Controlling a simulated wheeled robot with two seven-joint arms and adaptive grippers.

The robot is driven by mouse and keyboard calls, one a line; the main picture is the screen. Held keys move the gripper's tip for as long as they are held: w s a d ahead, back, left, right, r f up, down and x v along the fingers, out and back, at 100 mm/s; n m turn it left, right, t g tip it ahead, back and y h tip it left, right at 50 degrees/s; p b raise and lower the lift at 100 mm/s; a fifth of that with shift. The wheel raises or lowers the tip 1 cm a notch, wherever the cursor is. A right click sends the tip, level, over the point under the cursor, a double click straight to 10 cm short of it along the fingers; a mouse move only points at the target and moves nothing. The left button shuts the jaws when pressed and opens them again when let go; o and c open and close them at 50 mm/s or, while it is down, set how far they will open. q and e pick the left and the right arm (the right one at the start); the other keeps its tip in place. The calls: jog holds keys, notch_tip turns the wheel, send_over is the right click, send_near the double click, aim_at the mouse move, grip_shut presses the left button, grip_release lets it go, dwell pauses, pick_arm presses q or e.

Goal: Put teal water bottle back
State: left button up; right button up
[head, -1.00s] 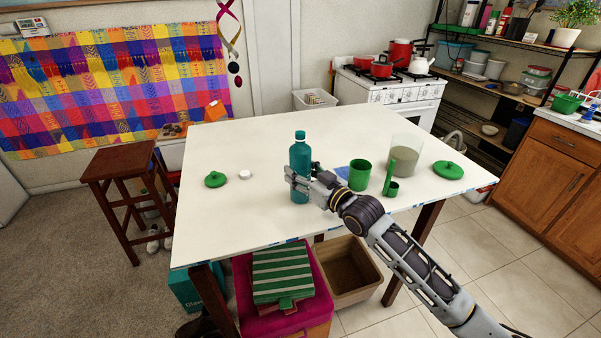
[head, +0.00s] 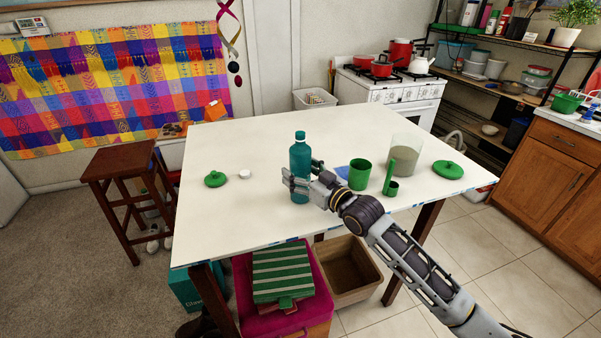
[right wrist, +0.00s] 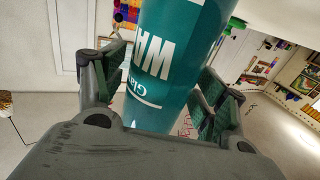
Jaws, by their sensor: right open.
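The teal water bottle (head: 300,155) stands upright on the white table (head: 235,215), near its middle. My right gripper (head: 301,174) is open at the bottle's lower half, with one finger to each side of it. In the right wrist view the bottle (right wrist: 178,50) stands between the fingers (right wrist: 163,82), with white lettering towards the camera. A gap shows at the left finger; the right finger is close to the bottle, and I cannot tell if it touches. My left gripper is not in view.
Right of the bottle are a green cup (head: 360,175), a smaller green scoop (head: 391,187), a clear container (head: 405,155) and a green lid (head: 448,170). Left are another green lid (head: 215,179) and a white cap (head: 244,174). The table's front left is clear.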

jog(key=shift+v, duration=1)
jog(key=v, duration=0.4)
jog(key=shift+s+d, duration=0.2)
send_near(307, 176)
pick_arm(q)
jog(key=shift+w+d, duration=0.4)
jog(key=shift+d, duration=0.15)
pick_arm(e)
jog(key=shift+w+a+r, duration=0.1)
jog(key=shift+w+a, duration=0.1)
jog(key=shift+w, duration=0.15)
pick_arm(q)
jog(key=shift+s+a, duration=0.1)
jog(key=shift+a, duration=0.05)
